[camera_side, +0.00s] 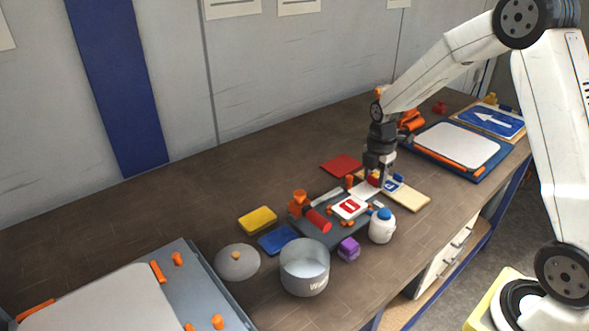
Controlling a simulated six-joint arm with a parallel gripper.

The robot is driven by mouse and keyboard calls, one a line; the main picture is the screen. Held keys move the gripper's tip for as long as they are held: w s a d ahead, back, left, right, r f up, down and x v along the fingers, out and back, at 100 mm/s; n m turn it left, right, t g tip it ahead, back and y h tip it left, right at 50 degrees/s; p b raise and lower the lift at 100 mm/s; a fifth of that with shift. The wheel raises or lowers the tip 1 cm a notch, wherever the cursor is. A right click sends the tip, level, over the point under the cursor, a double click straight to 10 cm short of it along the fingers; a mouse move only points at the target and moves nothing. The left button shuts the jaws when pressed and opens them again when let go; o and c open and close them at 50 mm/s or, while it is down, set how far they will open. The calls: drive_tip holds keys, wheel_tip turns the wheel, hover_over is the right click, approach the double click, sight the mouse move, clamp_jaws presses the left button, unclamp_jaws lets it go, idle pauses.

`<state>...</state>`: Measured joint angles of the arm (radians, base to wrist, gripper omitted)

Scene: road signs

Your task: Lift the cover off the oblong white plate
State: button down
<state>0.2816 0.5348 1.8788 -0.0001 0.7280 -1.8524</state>
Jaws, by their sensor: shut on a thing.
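My gripper (379,176) points down over the middle of the bench, near the dark grey board. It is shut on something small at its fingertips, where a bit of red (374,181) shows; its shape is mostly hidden. A pale oblong plate (362,191) lies just below and left of the fingertips, partly covered from view. I cannot tell for sure whether the held piece is its cover or touches it. A white plate with a red sign face (350,206) lies on the dark grey board (319,233), held among orange pieces.
Yellow (257,220), blue (277,239) and red (341,165) pieces lie around. A pale wooden board (409,200) is right of the gripper. Bench is clear at back left.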

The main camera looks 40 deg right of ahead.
drive_tip(key=s+a+r, duration=0.2)
drive_tip(key=s+r, duration=0.3)
drive_tip(key=s, duration=0.5)
drive_tip(key=shift+a+r, duration=0.15)
drive_tip(key=shift+r, duration=0.1)
drive_tip(key=shift+r, duration=0.3)
idle(0.4)
drive_tip(key=shift+r, duration=0.35)
drive_tip(key=shift+r, duration=0.35)
drive_tip(key=shift+r, duration=0.35)
drive_tip(key=shift+r, duration=0.4)
